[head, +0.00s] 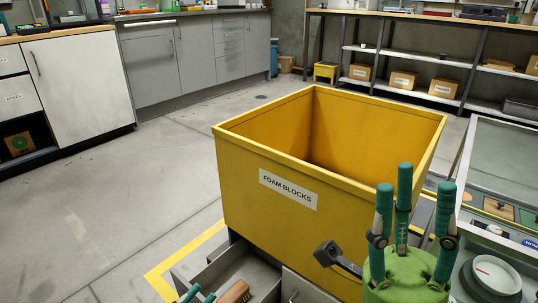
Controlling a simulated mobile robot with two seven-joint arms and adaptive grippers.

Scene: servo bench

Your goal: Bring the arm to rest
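My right gripper (411,190) is at the lower right, in front of the yellow bin's right corner. Its green palm is at the bottom and its teal-padded fingers point up, spread apart with nothing between them. It overlaps the bin in the picture; I cannot tell whether it touches. Two teal tips at the bottom edge look like my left gripper (197,294); the rest of it is out of frame, so its opening cannot be judged.
A large yellow bin (240,182) labelled FOAM BLOCKS fills the middle; its visible inside is empty. An open drawer (208,276) with a brush (234,293) lies below. Grey floor (110,215) is clear at left.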

